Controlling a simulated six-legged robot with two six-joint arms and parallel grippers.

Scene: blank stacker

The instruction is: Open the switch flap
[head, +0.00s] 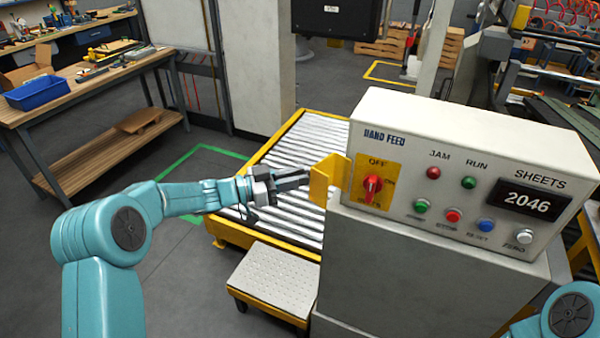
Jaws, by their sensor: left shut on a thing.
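The yellow switch flap (328,176) stands swung out at the left edge of the control box, beside the yellow switch plate. The red rotary switch (372,186) on that plate is uncovered, below the word OFF. My left gripper (306,179) reaches in from the left and is shut on the flap's outer edge. The fingertips are small, so the exact grip is hard to make out. Only a joint of my right arm shows at the bottom right corner; its gripper is out of the picture.
The white HAND FEED control box (450,150) carries several buttons and lamps and a display (527,202) reading 2046. A roller conveyor (308,145) lies behind the flap. A step (275,278) stands below my left gripper. A workbench (90,90) is at the far left.

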